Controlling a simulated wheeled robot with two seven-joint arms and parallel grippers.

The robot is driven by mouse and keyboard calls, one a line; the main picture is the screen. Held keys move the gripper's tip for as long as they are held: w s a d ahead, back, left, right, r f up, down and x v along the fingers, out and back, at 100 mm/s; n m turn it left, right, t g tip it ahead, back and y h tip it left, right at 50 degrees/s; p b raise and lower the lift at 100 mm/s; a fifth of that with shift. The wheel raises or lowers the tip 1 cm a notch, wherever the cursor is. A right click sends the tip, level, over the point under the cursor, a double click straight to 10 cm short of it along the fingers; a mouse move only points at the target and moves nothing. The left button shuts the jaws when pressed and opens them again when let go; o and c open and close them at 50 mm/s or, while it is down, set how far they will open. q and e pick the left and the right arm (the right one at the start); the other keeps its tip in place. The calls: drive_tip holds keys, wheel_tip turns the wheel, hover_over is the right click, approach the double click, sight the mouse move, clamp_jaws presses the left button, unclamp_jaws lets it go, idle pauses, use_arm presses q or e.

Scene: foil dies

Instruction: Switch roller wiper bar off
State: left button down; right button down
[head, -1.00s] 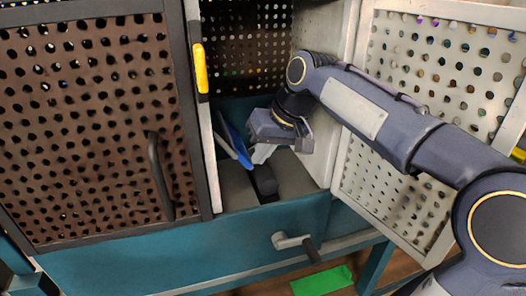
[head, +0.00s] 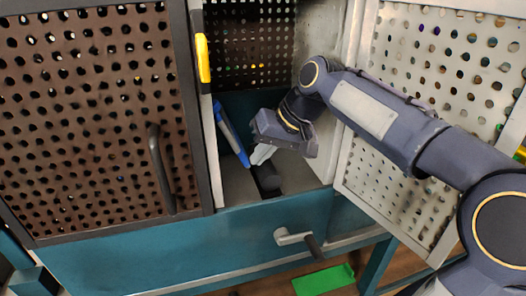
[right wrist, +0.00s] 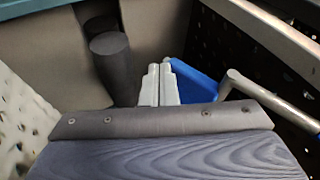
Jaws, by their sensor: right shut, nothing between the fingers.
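A blue bar (head: 231,135), which looks like the wiper bar, slants inside the open bay of the cabinet. It also shows in the right wrist view as a blue block (right wrist: 195,82) at the end of a grey rod (right wrist: 265,97). A dark cylinder (head: 268,178) stands beside its lower end and shows in the right wrist view (right wrist: 112,65). My right gripper (head: 259,156) reaches into the bay, shut and empty. Its fingertips (right wrist: 160,82) are close to the blue bar's right side; I cannot tell whether they touch. My left gripper is out of view.
A brown perforated door (head: 90,110) closes the left side. A pale perforated door (head: 430,90) stands open at the right, behind my arm. A crank handle (head: 294,238) sticks out of the teal front panel (head: 150,255). A green sheet (head: 324,280) lies below.

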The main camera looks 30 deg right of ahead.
drive_tip(key=shift+w+a+f, duration=0.15)
drive_tip(key=shift+a+f, duration=0.55)
drive_tip(key=shift+f, duration=0.2)
drive_tip(key=shift+p, duration=0.3)
drive_tip(key=p+v, duration=0.1)
drive_tip(key=v, duration=0.6)
drive_tip(key=shift+r, duration=0.35)
